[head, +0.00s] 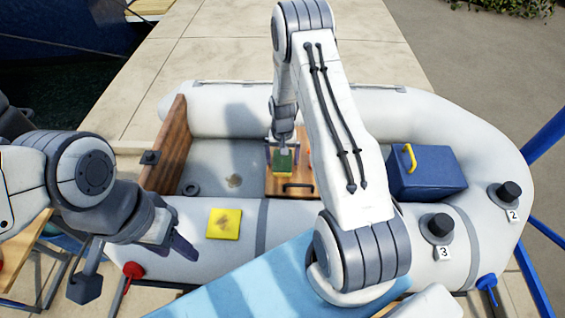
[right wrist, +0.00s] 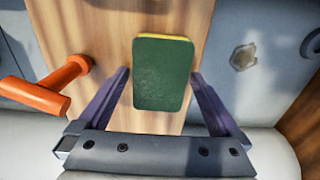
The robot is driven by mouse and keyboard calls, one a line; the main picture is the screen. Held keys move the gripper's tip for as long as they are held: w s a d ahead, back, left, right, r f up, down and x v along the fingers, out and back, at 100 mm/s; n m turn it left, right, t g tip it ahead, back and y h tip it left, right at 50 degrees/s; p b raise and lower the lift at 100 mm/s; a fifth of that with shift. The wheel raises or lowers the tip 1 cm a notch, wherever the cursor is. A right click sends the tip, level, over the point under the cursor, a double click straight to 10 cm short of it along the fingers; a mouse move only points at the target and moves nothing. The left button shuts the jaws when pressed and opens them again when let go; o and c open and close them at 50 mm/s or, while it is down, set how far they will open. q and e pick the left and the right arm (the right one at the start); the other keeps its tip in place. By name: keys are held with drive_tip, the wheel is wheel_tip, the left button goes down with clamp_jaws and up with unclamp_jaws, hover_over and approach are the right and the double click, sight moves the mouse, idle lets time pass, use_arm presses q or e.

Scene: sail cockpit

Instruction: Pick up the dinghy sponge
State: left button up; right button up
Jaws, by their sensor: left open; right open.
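The dinghy sponge, a green block with a yellow layer, lies on the wooden board (head: 277,183) inside the dinghy. It shows in the head view (head: 283,163) and large in the right wrist view (right wrist: 162,75). My right gripper (head: 284,145) is open above it. In the right wrist view its two purple fingers (right wrist: 160,88) are spread on either side of the sponge, with a gap each side. Whether they reach down beside it I cannot tell. My left gripper (head: 178,240) is open and empty, near the dinghy's front tube at left, far from the sponge.
A stained yellow square (head: 223,223) lies on the front tube (head: 190,265). A blue box (head: 427,175) with a yellow handle stands right of my right arm. An orange handle (right wrist: 45,95) is left of the right gripper. A wooden transom (head: 168,148) closes the left end.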

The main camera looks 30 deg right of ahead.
sight(282, 160)
drive_tip(key=c, duration=1.2)
drive_tip(key=shift+o, duration=0.2)
drive_tip(key=shift+r, duration=0.15)
wheel_tip(282, 160, up, 10)
drive_tip(key=o, duration=0.4)
drive_tip(key=shift+c, duration=1.4)
